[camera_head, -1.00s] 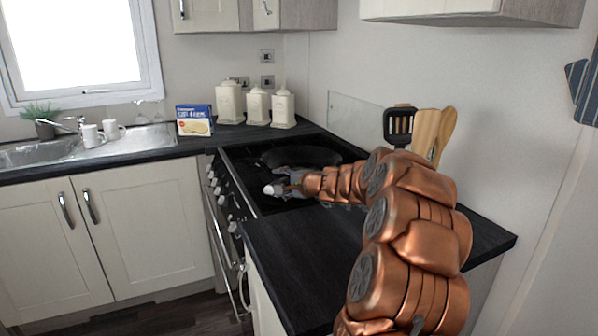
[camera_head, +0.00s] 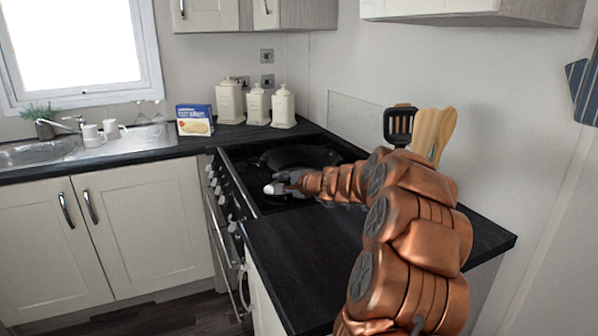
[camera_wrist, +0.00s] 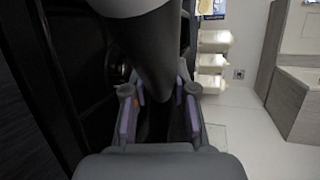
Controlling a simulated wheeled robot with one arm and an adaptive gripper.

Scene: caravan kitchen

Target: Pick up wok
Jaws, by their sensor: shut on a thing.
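The wok (camera_head: 300,156) is a dark, round pan over the stove top, just behind my gripper (camera_head: 280,188) in the head view. In the wrist view, a dark grey tapering part of the wok (camera_wrist: 147,55) runs down between the purple-padded fingers of my gripper (camera_wrist: 160,98). My gripper is shut on this part, which looks like the handle. I cannot tell whether the wok touches the stove.
Black worktop (camera_head: 310,250) lies in front of the stove (camera_head: 228,190). Utensils (camera_head: 428,130) stand beyond my arm near the right wall. Cream canisters (camera_head: 257,107) and a blue box (camera_head: 194,120) stand behind. A cupboard (camera_head: 470,8) hangs above right.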

